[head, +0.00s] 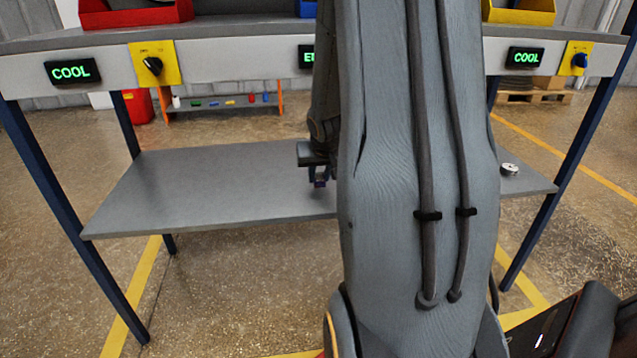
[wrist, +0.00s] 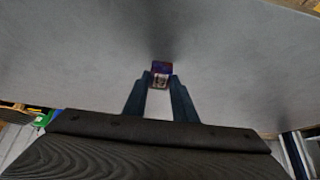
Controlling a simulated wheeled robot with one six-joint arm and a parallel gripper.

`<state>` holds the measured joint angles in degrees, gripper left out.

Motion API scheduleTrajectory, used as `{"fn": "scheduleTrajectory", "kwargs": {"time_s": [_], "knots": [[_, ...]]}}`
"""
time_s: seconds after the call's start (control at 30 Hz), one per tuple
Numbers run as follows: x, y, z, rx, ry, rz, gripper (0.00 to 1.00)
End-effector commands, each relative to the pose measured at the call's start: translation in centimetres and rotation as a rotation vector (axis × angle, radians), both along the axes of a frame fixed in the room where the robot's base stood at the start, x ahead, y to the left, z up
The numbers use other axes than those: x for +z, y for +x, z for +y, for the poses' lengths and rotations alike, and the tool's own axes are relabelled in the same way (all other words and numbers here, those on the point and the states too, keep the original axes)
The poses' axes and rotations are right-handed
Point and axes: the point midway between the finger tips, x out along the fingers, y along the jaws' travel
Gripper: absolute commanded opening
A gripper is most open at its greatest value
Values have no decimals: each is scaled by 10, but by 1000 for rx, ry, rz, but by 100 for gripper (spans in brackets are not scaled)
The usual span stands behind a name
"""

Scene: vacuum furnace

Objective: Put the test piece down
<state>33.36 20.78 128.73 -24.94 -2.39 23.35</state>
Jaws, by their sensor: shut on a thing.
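My gripper (wrist: 160,84) is shut on the test piece (wrist: 161,69), a small block with purple-blue and reddish faces, held between the two dark fingertips in the wrist view. In the head view the gripper (head: 320,181) is left of my arm, over the lower shelf (head: 200,190), a flat grey board under the bench. The test piece shows there only as a small purple bit at the fingertips. I cannot tell whether it touches the shelf. My own arm hides the middle of the shelf.
A small round metal thing (head: 509,169) lies on the shelf's right end. The shelf's left part is bare. Above is the bench front with green-lit COOL displays (head: 72,71) and a yellow-plated knob (head: 153,66). Dark blue legs (head: 70,215) stand at the sides.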

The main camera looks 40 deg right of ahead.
Motion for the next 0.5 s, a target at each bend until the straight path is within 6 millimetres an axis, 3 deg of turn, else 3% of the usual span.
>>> {"fn": "scheduleTrajectory", "kwargs": {"time_s": [0.1, 0.5], "knots": [[-11, 1, 0, 0, -1, -1, 0], [-13, 0, 0, 0, -1, -2, 0]]}}
